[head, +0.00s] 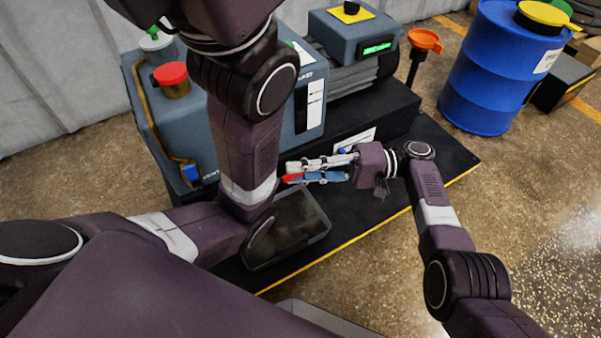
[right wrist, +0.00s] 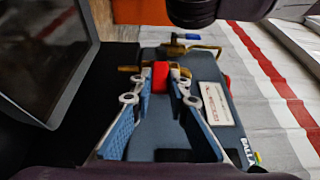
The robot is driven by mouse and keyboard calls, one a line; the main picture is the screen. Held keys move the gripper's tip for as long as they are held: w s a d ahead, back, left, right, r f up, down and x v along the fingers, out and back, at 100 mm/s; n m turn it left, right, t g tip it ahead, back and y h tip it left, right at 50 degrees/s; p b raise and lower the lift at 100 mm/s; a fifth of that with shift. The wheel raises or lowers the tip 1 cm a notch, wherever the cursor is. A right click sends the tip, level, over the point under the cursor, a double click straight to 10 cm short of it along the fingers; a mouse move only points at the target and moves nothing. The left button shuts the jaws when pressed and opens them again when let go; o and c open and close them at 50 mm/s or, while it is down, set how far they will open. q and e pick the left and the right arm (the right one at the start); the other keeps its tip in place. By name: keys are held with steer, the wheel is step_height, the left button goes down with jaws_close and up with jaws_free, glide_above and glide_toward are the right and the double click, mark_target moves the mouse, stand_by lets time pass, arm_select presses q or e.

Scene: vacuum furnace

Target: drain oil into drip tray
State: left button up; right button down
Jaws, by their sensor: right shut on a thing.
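The drip tray (head: 322,228) lies on the black base in front of the blue-grey pump (head: 313,65), with a dark, brownish inside. Its grey rim shows at the left of the right wrist view (right wrist: 78,88). I cannot tell how much oil is in it. My right gripper (head: 290,172) is at the pump's lower front, above the far side of the tray. Its fingers are shut on a small red part (right wrist: 160,76), likely the drain valve handle, which also shows in the head view (head: 291,179). My left arm crosses in front of the pump; its gripper is out of view.
A red cap (head: 171,74) and a green-topped cap (head: 154,37) sit on the pump's left part. An orange funnel (head: 425,41) stands at the back right. A blue drum (head: 490,75) with a yellow funnel (head: 543,14) is farther right. Floor at the right is clear.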

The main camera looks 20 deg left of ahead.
steer(key=c, duration=1.8)
jaws_free()
steer(key=shift+c, duration=0.2)
